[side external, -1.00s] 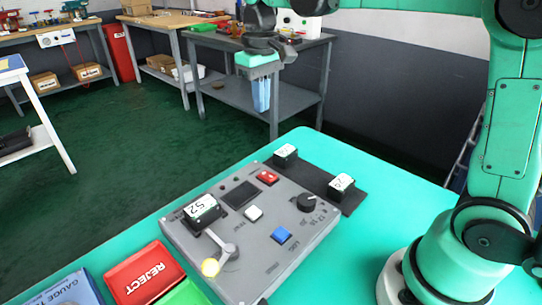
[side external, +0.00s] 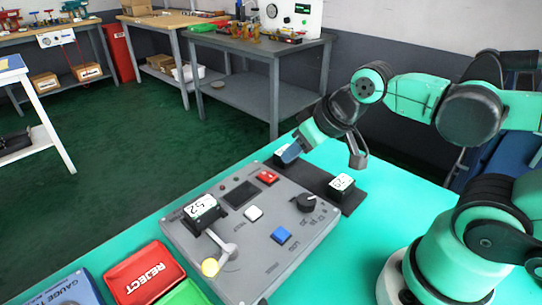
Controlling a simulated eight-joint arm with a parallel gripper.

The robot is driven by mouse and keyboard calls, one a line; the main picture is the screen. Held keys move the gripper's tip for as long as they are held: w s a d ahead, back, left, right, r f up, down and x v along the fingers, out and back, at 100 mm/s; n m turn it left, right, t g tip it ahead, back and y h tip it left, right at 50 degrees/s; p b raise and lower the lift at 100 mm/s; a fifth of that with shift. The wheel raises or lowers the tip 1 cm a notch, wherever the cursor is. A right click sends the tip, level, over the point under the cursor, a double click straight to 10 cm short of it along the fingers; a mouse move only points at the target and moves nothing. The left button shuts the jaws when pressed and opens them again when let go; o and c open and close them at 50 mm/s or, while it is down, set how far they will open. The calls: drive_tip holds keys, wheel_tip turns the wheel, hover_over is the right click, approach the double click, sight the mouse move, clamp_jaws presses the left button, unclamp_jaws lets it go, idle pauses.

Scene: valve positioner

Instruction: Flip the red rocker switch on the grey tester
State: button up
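The grey tester (side external: 262,262) lies on the teal table. Its red rocker switch (side external: 269,178) is near the tester's far edge, beside a dark display, and nothing covers it. The fingers overlap the small black block with a white label (side external: 279,158) in this view; contact cannot be told. The fingers look apart from the red switch. They line up as one shape, so their opening cannot be told.
Labelled blocks stand at "52" (side external: 202,212) and right (side external: 341,187). A red REJECT tray (side external: 146,274) lies left.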

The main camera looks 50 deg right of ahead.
drive_tip(key=o, duration=0.4)
drive_tip(key=shift+w, duration=0.35)
drive_tip(key=shift+c, duration=0.2)
drive_tip(key=g, duration=0.2)
approach(263, 173)
drive_tip(key=shift+w+f, duration=0.45)
drive_tip(key=shift+f, duration=0.1)
drive_tip(key=shift+w+f+g, duration=0.3)
drive_tip(key=shift+w+f, duration=0.1)
drive_tip(key=shift+f, duration=0.25)
drive_tip(key=shift+x, duration=2.45)
